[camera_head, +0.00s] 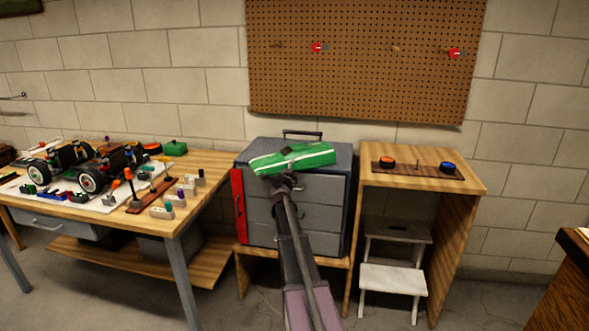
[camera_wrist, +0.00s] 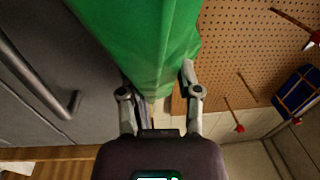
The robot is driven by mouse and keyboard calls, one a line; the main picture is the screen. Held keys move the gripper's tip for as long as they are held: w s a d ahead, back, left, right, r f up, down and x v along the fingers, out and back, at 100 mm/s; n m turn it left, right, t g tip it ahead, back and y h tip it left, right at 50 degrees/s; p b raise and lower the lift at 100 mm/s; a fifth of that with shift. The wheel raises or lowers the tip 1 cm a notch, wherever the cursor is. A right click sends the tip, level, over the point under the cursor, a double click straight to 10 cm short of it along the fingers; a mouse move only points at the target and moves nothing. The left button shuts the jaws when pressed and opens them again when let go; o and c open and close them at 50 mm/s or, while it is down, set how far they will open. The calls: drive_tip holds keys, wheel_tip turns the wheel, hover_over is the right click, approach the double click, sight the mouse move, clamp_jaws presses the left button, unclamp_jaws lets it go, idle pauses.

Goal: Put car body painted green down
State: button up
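The car body painted green (camera_head: 305,157), with white stripes, shows at the end of my arm in the head view. It appears in front of the upper part of the grey drawer cabinet (camera_head: 319,208); I cannot tell whether it touches the cabinet. In the wrist view the green body (camera_wrist: 150,40) fills the top middle and runs down between the fingers. My gripper (camera_head: 286,176) has a finger on each side of it and appears shut on it; the fingers also show in the wrist view (camera_wrist: 158,90). The exact contact is partly hidden.
A wooden stand (camera_head: 440,182) at right holds a rack with orange and blue items. A step stool (camera_head: 393,279) stands beneath. The workbench (camera_head: 215,165) at left carries car chassis, tools and small parts. A pegboard (camera_head: 365,75) with red-tipped pegs hangs behind.

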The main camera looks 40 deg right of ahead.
drive_tip(key=o, duration=0.4)
drive_tip(key=shift+s+a, duration=0.1)
drive_tip(key=b+v, duration=0.1)
drive_tip(key=v, duration=1)
drive_tip(key=shift+s+a, duration=0.3)
idle(0.5)
